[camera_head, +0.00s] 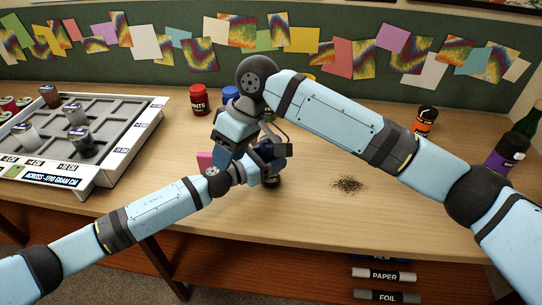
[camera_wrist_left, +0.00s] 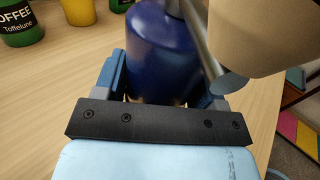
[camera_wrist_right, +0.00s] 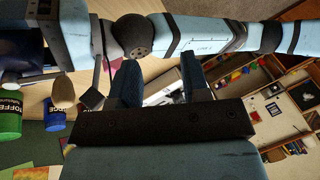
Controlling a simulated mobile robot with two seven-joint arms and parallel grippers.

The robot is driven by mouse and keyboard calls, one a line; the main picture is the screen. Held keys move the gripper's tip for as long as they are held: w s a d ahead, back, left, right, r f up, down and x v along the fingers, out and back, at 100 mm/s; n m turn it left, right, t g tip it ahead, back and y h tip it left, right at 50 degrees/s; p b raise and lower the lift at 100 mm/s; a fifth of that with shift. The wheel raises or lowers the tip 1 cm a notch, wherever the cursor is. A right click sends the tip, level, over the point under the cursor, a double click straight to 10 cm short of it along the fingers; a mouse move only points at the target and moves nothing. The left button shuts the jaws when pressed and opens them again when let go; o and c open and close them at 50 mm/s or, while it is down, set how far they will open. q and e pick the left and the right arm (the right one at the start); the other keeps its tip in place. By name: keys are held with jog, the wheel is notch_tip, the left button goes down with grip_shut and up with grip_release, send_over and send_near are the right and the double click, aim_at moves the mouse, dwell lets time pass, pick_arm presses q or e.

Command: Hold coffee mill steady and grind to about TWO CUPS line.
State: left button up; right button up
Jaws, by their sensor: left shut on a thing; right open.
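The coffee mill has a dark blue rounded body (camera_wrist_left: 162,50). It stands between the fingers of my left gripper (camera_wrist_left: 163,85) in the left wrist view. A metal crank rod (camera_wrist_left: 203,40) rises beside it, and a large tan knob (camera_wrist_left: 262,38) is close to that camera. In the head view the mill (camera_head: 272,181) is mostly hidden by my arms. My right gripper (camera_head: 223,157) hangs just left of it; in the right wrist view its fingers (camera_wrist_right: 160,78) are apart with nothing gripped between them. The TWO CUPS line cannot be seen.
A pile of dark grounds (camera_head: 350,184) lies right of the mill. A compartment tray (camera_head: 125,150) with jars is at the left. Red (camera_head: 200,100) and blue (camera_head: 230,94) jars stand behind. Orange (camera_head: 426,120) and purple (camera_head: 508,152) jars are at the right.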

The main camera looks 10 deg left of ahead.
jog(key=w+r+n, duration=0.1)
jog(key=w+r, duration=0.1)
jog(key=w, duration=0.1)
jog(key=w+d+r+n+t, duration=0.1)
jog(key=w+r, duration=0.1)
jog(key=w, duration=0.1)
jog(key=w+d+r+n+t+h, duration=0.1)
jog(key=w+r+n, duration=0.1)
jog(key=w, duration=0.2)
jog(key=shift+d+r, duration=0.25)
jog(key=shift+r, duration=0.05)
jog(key=shift+w+f+t, duration=0.1)
jog(key=shift+w+t, duration=0.05)
jog(key=shift+t, duration=0.15)
jog(key=shift+f, duration=4.3)
jog(key=c, duration=0.6)
